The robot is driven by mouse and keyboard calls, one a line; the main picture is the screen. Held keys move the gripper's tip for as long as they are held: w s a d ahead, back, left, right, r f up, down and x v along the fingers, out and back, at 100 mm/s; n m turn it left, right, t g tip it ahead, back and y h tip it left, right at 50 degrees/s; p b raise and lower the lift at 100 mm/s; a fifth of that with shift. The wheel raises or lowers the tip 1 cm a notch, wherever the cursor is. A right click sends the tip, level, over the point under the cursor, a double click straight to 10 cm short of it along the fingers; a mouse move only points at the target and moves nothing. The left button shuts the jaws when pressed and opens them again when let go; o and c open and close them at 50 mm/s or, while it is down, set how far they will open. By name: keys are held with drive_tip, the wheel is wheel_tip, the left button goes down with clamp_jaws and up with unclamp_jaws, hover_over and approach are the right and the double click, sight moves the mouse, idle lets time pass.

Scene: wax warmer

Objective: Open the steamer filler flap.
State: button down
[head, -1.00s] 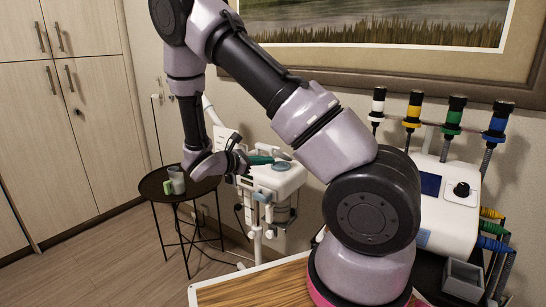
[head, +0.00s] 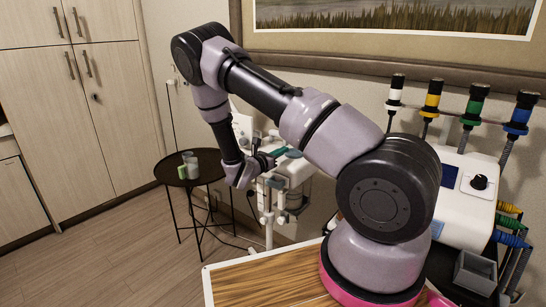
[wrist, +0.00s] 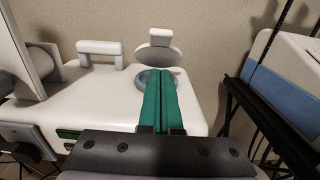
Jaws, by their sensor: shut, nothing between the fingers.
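The white steamer (head: 296,172) stands by the wall, left of my arm's base in the head view. Its top fills much of the wrist view (wrist: 105,100). The grey round filler flap (wrist: 158,54) stands tilted up at the back of this top, with a white tab above it. A round blue-grey opening (wrist: 142,80) lies in front of the flap, partly hidden by my fingers. My gripper (wrist: 162,72) has its green fingers shut together, empty, over the opening with tips just short of the flap. Contact cannot be told. My gripper also shows in the head view (head: 278,153).
A white handle (wrist: 99,48) rises from the steamer's top at left. A round black side table (head: 176,182) with small cups stands left of the steamer. A white device (wrist: 285,75) on a black stand is at right.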

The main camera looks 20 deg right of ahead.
drive_tip(key=shift+w+d+r, duration=0.4)
drive_tip(key=shift+d+r, duration=0.15)
drive_tip(key=shift+r, duration=0.2)
drive_tip(key=shift+w+d+r, duration=0.35)
drive_tip(key=shift+d+r, duration=0.15)
drive_tip(key=shift+r, duration=0.2)
drive_tip(key=shift+w+d+r+g+y, duration=0.25)
drive_tip(key=shift+d+r+g+y, duration=0.3)
drive_tip(key=shift+r, duration=0.2)
drive_tip(key=w+d+r+g+y, duration=0.1)
drive_tip(key=y, duration=0.1)
drive_tip(key=w+d+r+g+y, duration=0.1)
drive_tip(key=d+r+y, duration=0.1)
drive_tip(key=shift+w+r, duration=0.1)
drive_tip(key=shift+r, duration=0.05)
drive_tip(key=shift+w+d+r+g+y, duration=0.2)
drive_tip(key=shift+w+d+g+y, duration=0.15)
drive_tip(key=shift+d+g+y, duration=0.15)
drive_tip(key=shift+w+d+r, duration=0.15)
drive_tip(key=shift+w+d, duration=0.2)
drive_tip(key=shift+d, duration=0.2)
drive_tip(key=shift+r, duration=0.1)
